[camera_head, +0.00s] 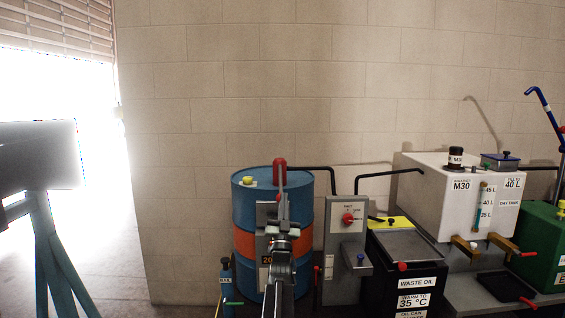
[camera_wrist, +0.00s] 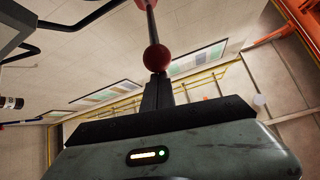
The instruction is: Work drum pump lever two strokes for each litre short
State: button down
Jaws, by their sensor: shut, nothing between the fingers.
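A blue drum (camera_head: 243,206) with an orange band stands against the wall, partly hidden behind my arm. A red lever end (camera_head: 279,163) shows above its top. My gripper (camera_head: 282,204) points up in front of the drum, just below this red end. In the wrist view a red ball (camera_wrist: 157,58) on a rod (camera_wrist: 151,24) sits just past the tips of my shut, empty fingers (camera_wrist: 157,82); I cannot tell whether they touch. The white M30 tank (camera_head: 432,195) has a sight gauge (camera_head: 481,208) marked 45, 40 and 35 L; its level is too small to read surely. A label (camera_head: 513,183) reads 40 L.
A grey panel with a red knob (camera_head: 348,218) stands right of the drum, piped toward the tank. The floor at left is open beside a blue-legged stand (camera_head: 45,235).

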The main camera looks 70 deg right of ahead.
jog(key=shift+w+f, duration=0.3)
jog(key=shift+f, duration=0.05)
dwell(0.3)
notch_tip(320, 180, up, 4)
jog(key=s+a+p, duration=0.2)
jog(key=p, duration=0.2)
jog(key=d+f+b+v, duration=0.1)
jog(key=b+v, duration=0.8)
jog(key=v, duration=0.1)
jog(key=shift+d+f, duration=0.2)
jog(key=shift+f, duration=0.15)
